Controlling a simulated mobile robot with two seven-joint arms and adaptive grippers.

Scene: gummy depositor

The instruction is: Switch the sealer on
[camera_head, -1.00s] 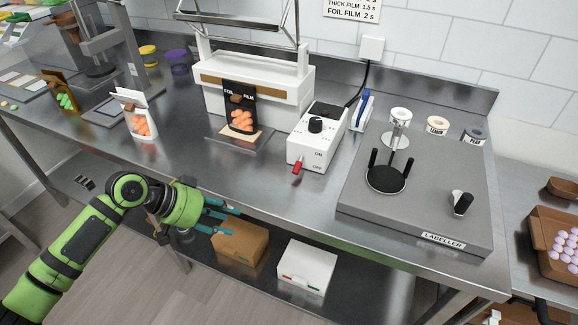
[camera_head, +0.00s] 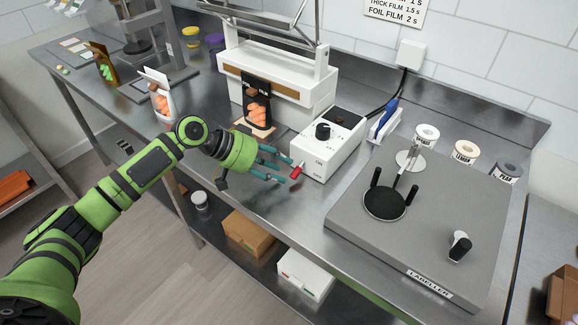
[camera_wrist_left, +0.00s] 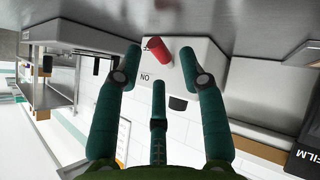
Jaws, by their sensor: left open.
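The sealer (camera_head: 272,92) is a white machine with a raised bar, at the back middle of the bench. Its white control box (camera_head: 335,140) carries a black knob (camera_head: 322,131) and, low on its front, a red-tipped lever switch (camera_head: 297,172) that sticks outward and down. My left gripper (camera_head: 284,168) is open just left of the lever, fingers pointing at it. In the left wrist view the red lever (camera_wrist_left: 157,48) shows between the spread teal fingertips (camera_wrist_left: 159,58), with an "ON" label beside it. I cannot tell whether a finger touches it. My right gripper is out of view.
A black foil-film pouch (camera_head: 256,103) stands at the sealer. A white pouch (camera_head: 158,97) stands to its left. The grey labeller (camera_head: 430,215) fills the bench's right, and a blue-handled tool (camera_head: 385,118) stands behind the box. Boxes lie on the lower shelf (camera_head: 260,275).

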